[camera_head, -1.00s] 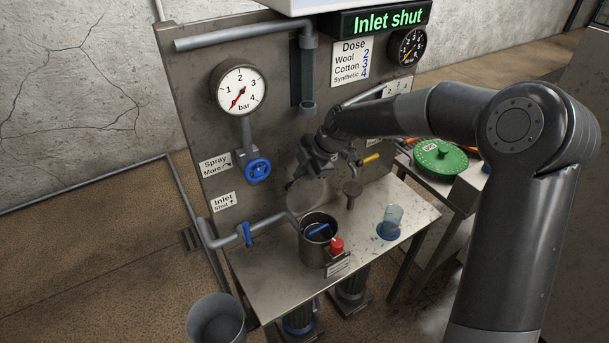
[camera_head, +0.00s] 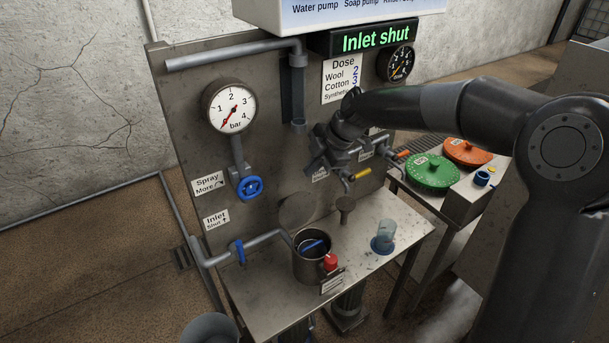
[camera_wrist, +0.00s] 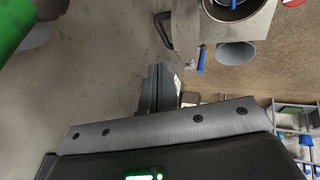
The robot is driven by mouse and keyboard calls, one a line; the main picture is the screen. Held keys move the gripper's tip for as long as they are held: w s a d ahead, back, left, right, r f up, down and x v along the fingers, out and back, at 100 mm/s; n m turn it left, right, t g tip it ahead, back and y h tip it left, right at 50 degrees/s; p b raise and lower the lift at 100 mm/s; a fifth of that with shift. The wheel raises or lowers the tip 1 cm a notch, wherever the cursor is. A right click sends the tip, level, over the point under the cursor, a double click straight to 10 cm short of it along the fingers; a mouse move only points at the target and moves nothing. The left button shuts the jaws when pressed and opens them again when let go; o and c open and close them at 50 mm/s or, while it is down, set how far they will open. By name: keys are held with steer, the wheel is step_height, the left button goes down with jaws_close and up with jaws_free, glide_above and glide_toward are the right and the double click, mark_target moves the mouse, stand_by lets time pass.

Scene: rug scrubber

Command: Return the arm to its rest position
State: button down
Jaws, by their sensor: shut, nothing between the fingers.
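My arm reaches in from the right in the head view, bent at a large dark joint. My gripper (camera_head: 312,166) hangs in front of the metal panel (camera_head: 185,120), right of the round gauge (camera_head: 230,107) and above the bench. It looks shut and holds nothing. In the wrist view its closed dark fingers (camera_wrist: 158,88) point up the picture, with open space around them. The arm's forearm hides part of the panel and its labels.
The bench (camera_head: 262,300) carries a metal pot (camera_head: 311,268) and a clear cup (camera_head: 386,232). Yellow-handled (camera_head: 361,175) and orange-handled (camera_head: 402,154) taps sit close to my gripper. Green (camera_head: 430,172) and orange (camera_head: 467,152) lids lie at right. A grey bucket (camera_head: 210,329) stands at lower left.

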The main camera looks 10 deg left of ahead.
steer(key=s+d+r+m+t+h, duration=0.2)
steer(key=s+d+r+m+h, duration=0.1)
steer(key=s+d+m, duration=1)
steer(key=s+d+r+m+t+h, duration=0.3)
steer(key=s+d+r+m, duration=0.1)
steer(key=s+d+m, duration=0.9)
steer(key=s, duration=0.3)
steer(key=shift+d+r, duration=0.15)
steer(key=shift+d, duration=0.15)
